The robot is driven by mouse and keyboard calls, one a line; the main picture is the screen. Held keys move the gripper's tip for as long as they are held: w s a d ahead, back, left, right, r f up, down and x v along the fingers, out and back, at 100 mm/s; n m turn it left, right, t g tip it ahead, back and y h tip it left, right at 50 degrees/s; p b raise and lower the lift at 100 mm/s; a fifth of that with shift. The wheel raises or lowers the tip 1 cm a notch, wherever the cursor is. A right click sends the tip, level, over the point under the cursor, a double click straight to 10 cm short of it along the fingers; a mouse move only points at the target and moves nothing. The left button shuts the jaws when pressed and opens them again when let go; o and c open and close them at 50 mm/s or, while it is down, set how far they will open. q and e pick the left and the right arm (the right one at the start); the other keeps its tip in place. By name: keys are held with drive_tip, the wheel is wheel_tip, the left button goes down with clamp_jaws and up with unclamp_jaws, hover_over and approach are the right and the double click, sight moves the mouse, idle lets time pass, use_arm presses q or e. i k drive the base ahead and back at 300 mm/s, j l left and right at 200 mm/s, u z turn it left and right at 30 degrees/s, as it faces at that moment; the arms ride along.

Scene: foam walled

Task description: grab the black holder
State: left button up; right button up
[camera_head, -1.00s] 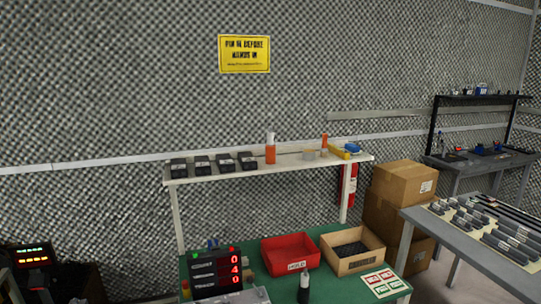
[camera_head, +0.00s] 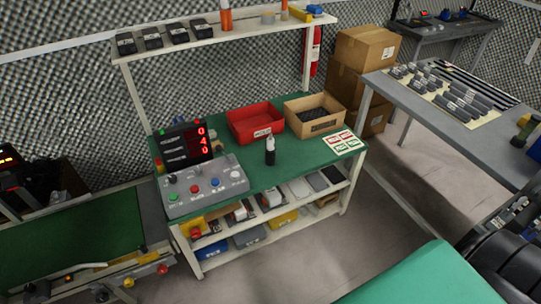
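I cannot tell for sure which thing is the black holder. A small upright black piece with a white top (camera_head: 270,151) stands on the green bench top (camera_head: 228,172), in front of the red bin. Several black box-like units (camera_head: 152,37) sit in a row on the white upper shelf (camera_head: 204,37). Neither of my grippers shows in the head view.
A red bin (camera_head: 256,122) and a cardboard tray of dark parts (camera_head: 315,114) stand on the bench. A grey button box (camera_head: 204,187) and red-digit display (camera_head: 186,145) are at its left. A grey table (camera_head: 419,115) stands right; floor (camera_head: 320,248) between is open.

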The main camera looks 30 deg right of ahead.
sight(269, 157)
drive_tip(key=i+l+z, duration=0.15)
drive_tip(key=i+l, duration=0.25)
drive_tip(key=l, duration=0.2)
drive_tip(key=i+l+z, duration=0.2)
drive_tip(key=i+l, duration=0.25)
drive_tip(key=l, duration=0.1)
